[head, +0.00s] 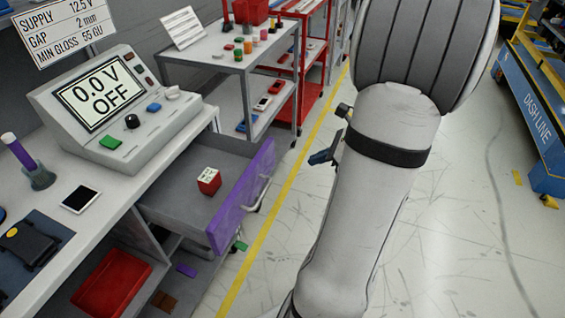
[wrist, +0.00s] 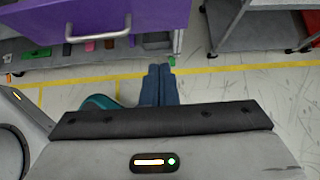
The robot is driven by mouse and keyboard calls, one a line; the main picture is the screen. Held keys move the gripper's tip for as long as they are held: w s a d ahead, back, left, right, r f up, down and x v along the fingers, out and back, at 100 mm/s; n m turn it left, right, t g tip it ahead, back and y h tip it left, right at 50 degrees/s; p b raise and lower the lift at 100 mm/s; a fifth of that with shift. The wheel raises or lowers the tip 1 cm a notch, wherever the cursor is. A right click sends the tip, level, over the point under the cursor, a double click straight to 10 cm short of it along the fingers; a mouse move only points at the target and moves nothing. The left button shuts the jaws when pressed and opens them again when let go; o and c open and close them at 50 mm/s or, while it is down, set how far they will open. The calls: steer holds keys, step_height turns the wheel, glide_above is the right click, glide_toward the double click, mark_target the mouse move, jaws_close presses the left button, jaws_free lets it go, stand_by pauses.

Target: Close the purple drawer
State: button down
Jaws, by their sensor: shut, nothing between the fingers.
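The purple drawer (head: 243,195) is pulled well out from under the bench at left in the head view. A red block with a white top (head: 208,181) sits inside it. Its purple front and metal handle (wrist: 98,38) also show at the top left of the wrist view. My gripper (wrist: 160,68) is shut and empty, its two blue fingers side by side. It is apart from the drawer, to the right of the handle in the wrist view. In the head view the gripper (head: 325,157) shows small beside my arm, to the right of the drawer front.
A power supply (head: 118,108) reading 0.0 V OFF stands on the bench. A red bin (head: 110,282) lies on a lower shelf. A grey cart (head: 225,55) stands behind the drawer. Floor with a yellow line (head: 285,191) is free between drawer and arm.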

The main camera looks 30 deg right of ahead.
mark_target(268, 167)
steer(key=x, duration=0.4)
steer(key=w+r+b+x, duration=0.1)
steer(key=x, duration=0.3)
steer(key=a+r+b+x, duration=0.1)
steer(key=x, duration=0.3)
steer(key=shift+w+a+f, duration=0.25)
steer(key=shift+w, duration=0.2)
steer(key=shift+w, duration=0.2)
